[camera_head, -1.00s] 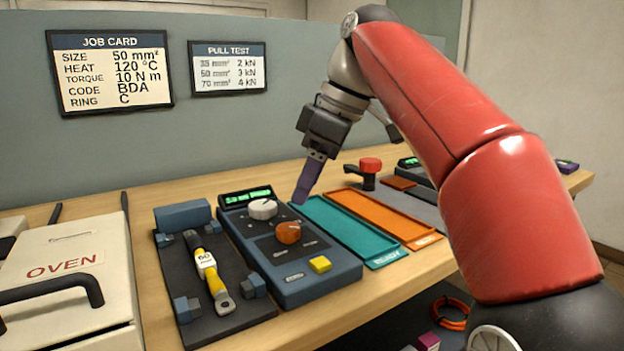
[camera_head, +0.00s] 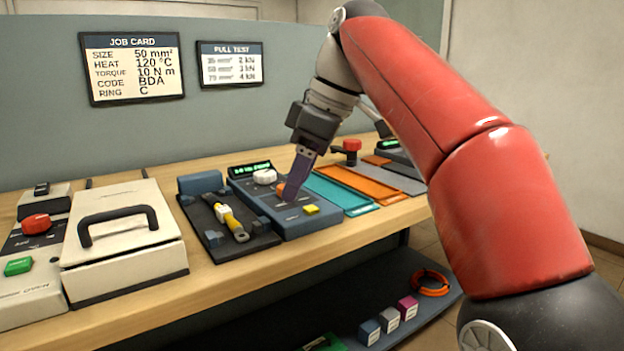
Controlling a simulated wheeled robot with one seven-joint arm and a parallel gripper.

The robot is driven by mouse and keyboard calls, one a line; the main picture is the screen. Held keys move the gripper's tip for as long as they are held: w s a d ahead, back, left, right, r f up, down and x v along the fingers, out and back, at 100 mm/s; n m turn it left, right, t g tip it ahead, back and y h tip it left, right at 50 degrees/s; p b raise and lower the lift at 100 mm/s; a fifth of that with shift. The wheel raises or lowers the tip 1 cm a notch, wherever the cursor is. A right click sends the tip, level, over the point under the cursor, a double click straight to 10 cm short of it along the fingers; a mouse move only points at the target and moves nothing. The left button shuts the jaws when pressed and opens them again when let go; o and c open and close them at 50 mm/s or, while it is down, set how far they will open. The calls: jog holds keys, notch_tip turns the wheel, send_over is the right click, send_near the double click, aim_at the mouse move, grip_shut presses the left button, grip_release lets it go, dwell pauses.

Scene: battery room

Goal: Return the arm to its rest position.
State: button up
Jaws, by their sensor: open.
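My red arm (camera_head: 420,110) reaches in from the right side of the head view, bent over the bench. My gripper (camera_head: 294,188) hangs at its end, fingers pointing down, in front of the blue control unit (camera_head: 318,224). Its purple-grey fingers cover part of the unit and its orange knob. Nothing shows held between them; the gap between the fingers is hard to see from this side. I cannot tell how far above the unit the fingertips are.
A black fixture (camera_head: 212,238) holds a yellow-sleeved cable lug (camera_head: 230,220). The oven (camera_head: 122,240) stands left of it, with a red-and-green button box (camera_head: 30,255). Teal (camera_head: 335,192) and orange (camera_head: 362,184) trays lie right. Coloured boxes (camera_head: 390,318) and an orange coil (camera_head: 430,282) sit on the lower shelf.

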jog(key=s+d+f+m+t+h, duration=0.1)
jog(key=s+d+f+m, duration=0.4)
jog(key=f, duration=0.4)
jog(key=s+d+f+m+t+h, duration=0.2)
jog(key=s+d+f+m, duration=0.3)
jog(key=f, duration=0.4)
jog(key=s+d+f+m+t+h, duration=0.1)
jog(key=s+d+f+m, duration=0.4)
jog(key=s+d+f, duration=0.2)
notch_tip(320, 180, down, 2)
jog(key=shift+f+m+t, duration=0.1)
jog(key=shift+m+t, duration=0.2)
